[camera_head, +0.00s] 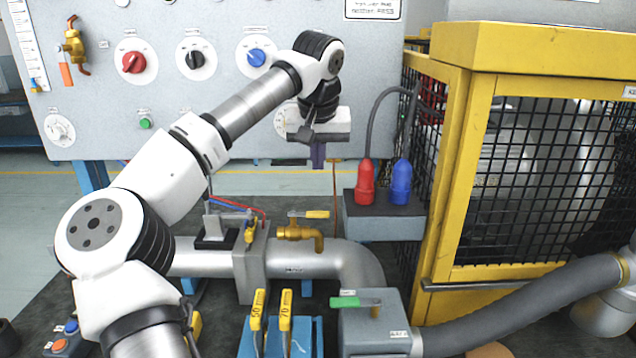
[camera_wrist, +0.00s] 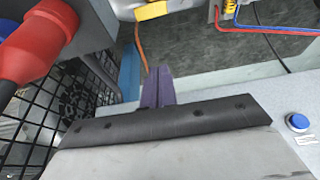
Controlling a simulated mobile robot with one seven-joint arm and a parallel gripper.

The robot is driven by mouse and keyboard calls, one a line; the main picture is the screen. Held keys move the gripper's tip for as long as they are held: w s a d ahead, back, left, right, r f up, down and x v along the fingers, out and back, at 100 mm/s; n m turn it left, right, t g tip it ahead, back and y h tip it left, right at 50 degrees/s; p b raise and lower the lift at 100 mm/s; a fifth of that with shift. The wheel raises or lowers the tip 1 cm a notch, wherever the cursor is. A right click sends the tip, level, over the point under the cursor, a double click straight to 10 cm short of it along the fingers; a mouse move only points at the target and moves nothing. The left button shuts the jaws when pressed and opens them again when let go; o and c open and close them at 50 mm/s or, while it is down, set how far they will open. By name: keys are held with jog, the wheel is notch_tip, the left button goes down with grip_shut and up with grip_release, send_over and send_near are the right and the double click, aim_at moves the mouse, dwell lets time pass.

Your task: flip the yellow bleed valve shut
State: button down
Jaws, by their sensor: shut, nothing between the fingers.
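The yellow bleed valve (camera_head: 300,231) is a small brass valve on top of the grey pipe, with a spout curving down on its right. Its flat yellow handle (camera_head: 316,214) lies about level and points right. In the wrist view a yellow bar at the top edge (camera_wrist: 150,11) looks like this handle, partly cut off. My gripper (camera_head: 318,160) hangs above and behind the valve in the head view, in front of the panel, apart from the handle. Its purple fingers (camera_wrist: 158,86) are closed together and empty.
Red plug (camera_head: 366,184) and blue plug (camera_head: 401,182) stand on a grey box right of my gripper. The yellow mesh cage (camera_head: 450,160) is further right. A green-handled valve (camera_head: 357,301) and yellow-tagged tools (camera_head: 286,310) are in front. The knob panel (camera_head: 190,110) stands behind.

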aim_at(318, 214)
notch_tip(318, 214, down, 9)
jog(key=p, duration=0.1)
jog(key=shift+s, duration=0.45)
